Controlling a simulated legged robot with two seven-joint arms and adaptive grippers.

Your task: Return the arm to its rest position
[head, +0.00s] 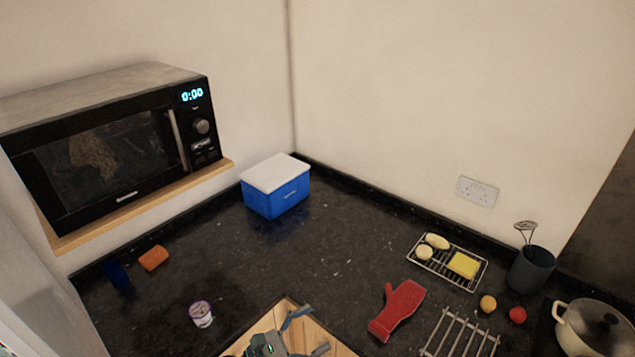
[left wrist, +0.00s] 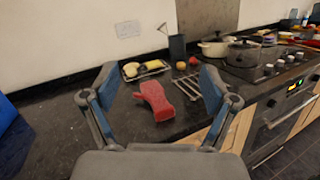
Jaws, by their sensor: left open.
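My left gripper (head: 305,330) is at the bottom centre of the head view, above a light wooden surface at the counter's front. In the left wrist view its two fingers (left wrist: 153,90) are spread wide apart with nothing between them. A red oven mitt (head: 397,309) lies on the dark counter to the right of the gripper in the head view. It also shows beyond the fingers in the left wrist view (left wrist: 155,100), apart from them. My right gripper is in neither view.
A blue cooler box (head: 276,194) with a white lid stands near the corner. A microwave (head: 110,140) sits on a wooden shelf at left. The mid-counter is clear.

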